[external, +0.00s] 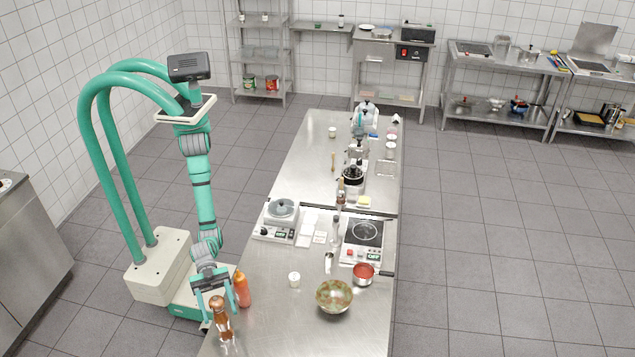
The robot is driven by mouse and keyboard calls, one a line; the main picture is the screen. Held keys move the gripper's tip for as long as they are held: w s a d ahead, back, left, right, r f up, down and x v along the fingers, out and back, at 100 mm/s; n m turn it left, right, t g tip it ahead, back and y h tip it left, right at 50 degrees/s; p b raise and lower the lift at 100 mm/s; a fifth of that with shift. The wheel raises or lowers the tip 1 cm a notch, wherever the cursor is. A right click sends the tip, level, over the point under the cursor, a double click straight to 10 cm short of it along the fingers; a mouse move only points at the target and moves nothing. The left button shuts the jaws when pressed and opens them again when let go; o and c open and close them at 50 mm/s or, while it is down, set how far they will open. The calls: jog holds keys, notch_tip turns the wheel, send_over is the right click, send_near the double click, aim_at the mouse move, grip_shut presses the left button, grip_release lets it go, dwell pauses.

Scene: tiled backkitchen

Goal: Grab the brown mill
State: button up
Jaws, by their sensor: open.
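The brown mill (222,320) stands near the front left edge of the steel table (300,325), at the bottom of the external view. My gripper (214,298) is open and hangs down at the mill's top. Its fingers overlap the upper part of the mill in the picture. I cannot tell whether they are around it or only in front of or behind it, or whether they touch.
An orange bottle (242,289) stands close to the right of my gripper. A white cup (294,279), a patterned bowl (334,297) and a red pot (363,274) stand farther right. A cooker (282,213) is farther back.

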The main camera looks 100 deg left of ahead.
jog(key=shift+w+d, duration=0.3)
jog(key=shift+d, duration=0.2)
grip_shut()
